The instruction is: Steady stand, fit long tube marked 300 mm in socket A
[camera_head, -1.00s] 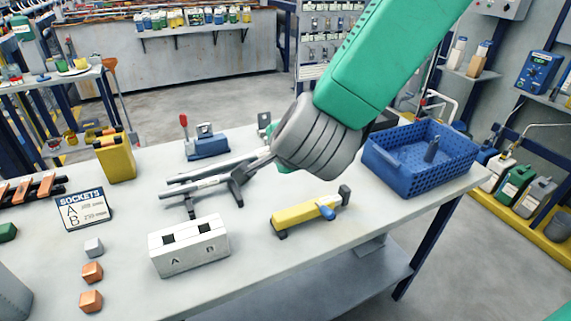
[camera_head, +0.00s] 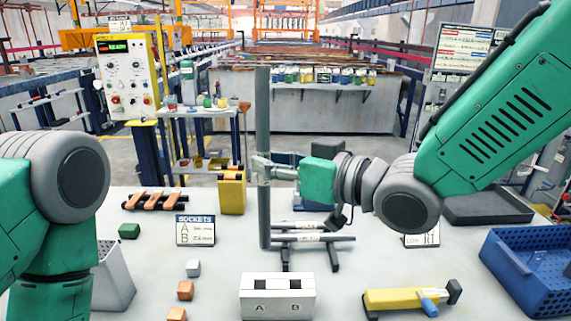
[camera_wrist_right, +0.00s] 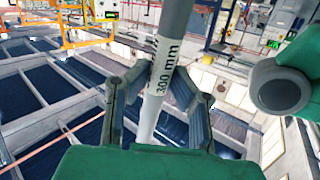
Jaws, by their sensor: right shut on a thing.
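The long grey tube marked 300 mm (camera_head: 263,110) stands upright in the air, shut in my right gripper (camera_head: 263,169). The wrist view shows the print on the tube (camera_wrist_right: 164,75) between the fingers (camera_wrist_right: 157,105). The tube's lower end appears behind and above the white stand (camera_head: 277,306), roughly in line with socket A (camera_head: 261,285) and apart from it. Socket B (camera_head: 295,284) is on the right; both openings look empty. My left arm shows at the left, but its gripper is out of view.
A sockets sign (camera_head: 195,231), small cubes (camera_head: 193,268) and a grey bin (camera_head: 113,278) are to the left. A yellow tool (camera_head: 392,299) and a blue basket (camera_head: 540,265) are to the right.

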